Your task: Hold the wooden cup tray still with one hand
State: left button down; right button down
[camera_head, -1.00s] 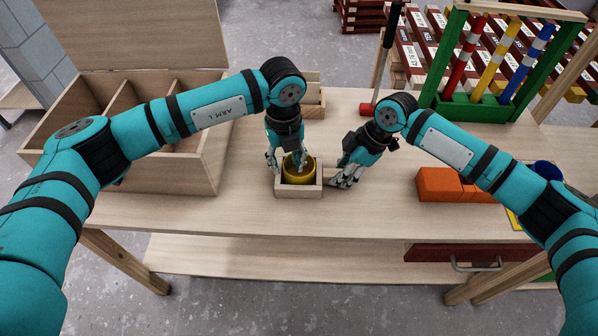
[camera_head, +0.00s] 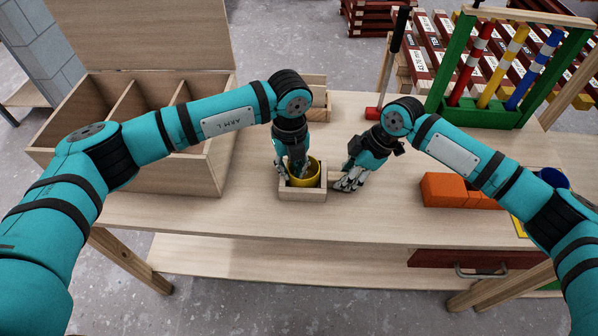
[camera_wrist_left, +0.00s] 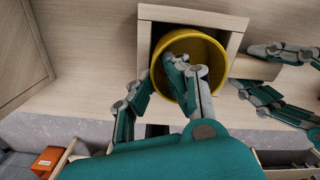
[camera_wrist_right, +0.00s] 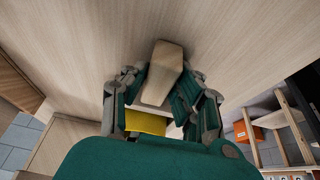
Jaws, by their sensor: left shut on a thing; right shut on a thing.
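The wooden cup tray (camera_head: 302,195) is a small square box on the table, near its front edge. A yellow cup (camera_head: 313,170) stands inside it; it also shows in the left wrist view (camera_wrist_left: 212,48). My left gripper (camera_head: 293,172) is shut on the cup's wall, with one finger inside the cup and another outside. My right gripper (camera_head: 343,184) is at the tray's right side. In the right wrist view it is shut on the tray's wooden handle (camera_wrist_right: 166,65), fingers on both sides. The fingers hide part of the handle and cup.
A large divided wooden box (camera_head: 195,160) stands on the left. Orange blocks (camera_head: 445,190) lie on the right, near a blue cup (camera_head: 552,177). A green rack (camera_head: 478,113) with striped posts and an upright mallet (camera_head: 394,60) are behind. The table's front middle is clear.

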jog(key=c, duration=1)
grip_release()
pick_arm(q)
notch_tip(320, 180, up, 10)
pick_arm(e)
jog(key=shift+o, duration=0.2)
jog(key=v, duration=1.2)
